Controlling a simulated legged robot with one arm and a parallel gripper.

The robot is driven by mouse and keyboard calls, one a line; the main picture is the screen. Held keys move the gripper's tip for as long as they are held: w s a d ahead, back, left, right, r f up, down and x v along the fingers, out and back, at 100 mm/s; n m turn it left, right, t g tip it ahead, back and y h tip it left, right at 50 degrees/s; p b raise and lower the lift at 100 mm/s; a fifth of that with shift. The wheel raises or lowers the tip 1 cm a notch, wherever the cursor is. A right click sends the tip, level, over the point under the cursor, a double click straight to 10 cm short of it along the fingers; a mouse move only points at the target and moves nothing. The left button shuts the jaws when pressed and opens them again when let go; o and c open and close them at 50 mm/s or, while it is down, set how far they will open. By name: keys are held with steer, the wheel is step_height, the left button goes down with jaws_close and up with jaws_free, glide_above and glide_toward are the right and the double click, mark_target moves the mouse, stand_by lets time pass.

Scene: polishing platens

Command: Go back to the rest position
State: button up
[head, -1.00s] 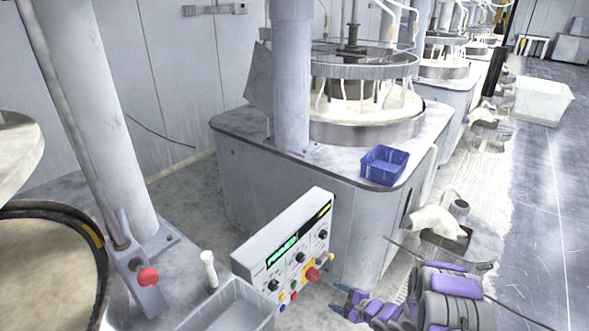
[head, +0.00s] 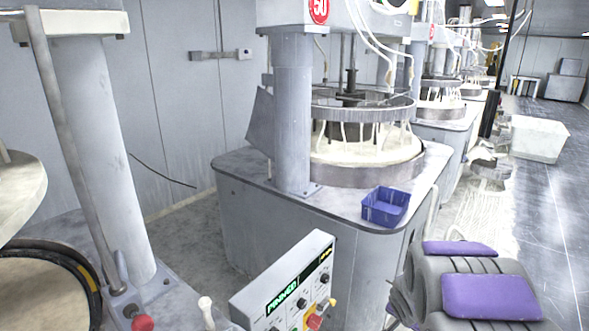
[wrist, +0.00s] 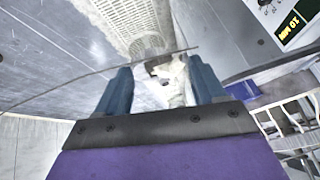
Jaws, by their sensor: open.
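My gripper (wrist: 160,90) shows in the wrist view as two blue fingers standing well apart, open, with nothing held between them. Behind the gap, the wrist view shows a blurred white thing and a pale grate strip. In the head view, my purple and grey arm fills the lower right, and the gripper itself is out of sight there. The arm appears to the right of the control box (head: 290,285).
A polishing machine (head: 365,165) stands in the middle, with a blue bin (head: 385,207) on its front right corner. A red knob (head: 143,323) is at lower left. A white tub (head: 540,138) stands at the right. The floor (head: 565,220) on the right is open.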

steer(key=s+a+r+n+g, duration=0.1)
steer(key=s+a+r, duration=0.1)
steer(key=s+r, duration=0.2)
steer(key=s+a+r+n+g, duration=0.2)
steer(key=s+r, duration=0.1)
steer(key=s, duration=0.8)
steer(key=shift+s+a+r, duration=0.2)
steer(key=shift+a+r, duration=0.1)
steer(key=shift+r, duration=0.1)
steer(key=s+a+r+n+g+y, duration=0.1)
steer(key=s+a+n, duration=0.1)
steer(key=s, duration=0.5)
steer(key=s+a+r+n+g+y, duration=0.1)
steer(key=s+a+n+g, duration=0.1)
steer(key=s+a, duration=0.3)
steer(key=s+a+r+n+g, duration=0.1)
steer(key=s+a+r+n, duration=0.1)
steer(key=s, duration=0.8)
steer(key=shift+s+a+r+y, duration=0.15)
steer(key=shift+a+y, duration=0.25)
steer(key=shift+a, duration=0.3)
steer(key=shift+c, duration=0.2)
